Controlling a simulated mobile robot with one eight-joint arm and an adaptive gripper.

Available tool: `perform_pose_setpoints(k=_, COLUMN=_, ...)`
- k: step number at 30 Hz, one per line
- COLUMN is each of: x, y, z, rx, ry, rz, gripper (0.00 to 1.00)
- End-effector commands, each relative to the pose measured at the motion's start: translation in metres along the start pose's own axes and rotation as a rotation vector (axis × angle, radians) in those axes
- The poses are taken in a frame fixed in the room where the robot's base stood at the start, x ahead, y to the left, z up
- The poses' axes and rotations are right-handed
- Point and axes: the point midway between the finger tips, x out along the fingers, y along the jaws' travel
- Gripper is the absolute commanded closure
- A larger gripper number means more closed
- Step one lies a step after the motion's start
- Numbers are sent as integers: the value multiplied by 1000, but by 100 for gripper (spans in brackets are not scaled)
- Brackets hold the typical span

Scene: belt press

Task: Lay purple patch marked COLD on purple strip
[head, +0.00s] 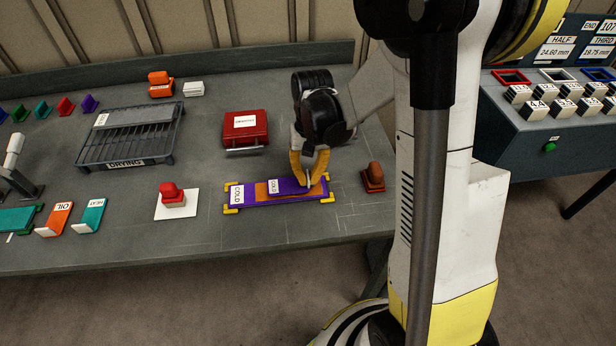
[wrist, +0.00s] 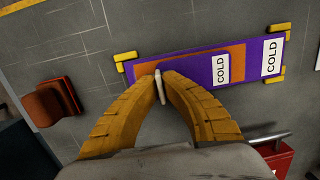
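The purple strip (head: 326,199) lies on the bench between yellow corner brackets, with a white COLD label at its left end. It also shows in the wrist view (wrist: 253,74). An orange area covers part of its middle. The purple patch (head: 289,186), with its own COLD label, is over the orange area; it also shows in the wrist view (wrist: 205,68). My gripper (head: 308,182) is at the patch's right end. In the wrist view its yellow fingertips (wrist: 159,84) pinch a thin pale tab that seems to belong to the patch. I cannot tell whether the patch touches the strip.
A red case (head: 245,128) stands behind the strip. A brown-orange stamp-like block (head: 373,177) is close on the right, and a red block on a white sheet (head: 177,202) is on the left. A drying rack (head: 130,132) stands farther left.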

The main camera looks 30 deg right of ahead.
Motion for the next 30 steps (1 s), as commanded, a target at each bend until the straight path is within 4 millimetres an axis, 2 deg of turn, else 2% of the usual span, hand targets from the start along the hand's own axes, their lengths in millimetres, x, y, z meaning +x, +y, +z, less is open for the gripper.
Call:
perform_pose_setpoints(k=11, x=0, y=0, z=0, rx=0, ry=0, rz=0, gripper=100)
perform_pose_setpoints(k=30, x=12, y=1, z=-2, rx=0, ry=0, rz=0, gripper=100)
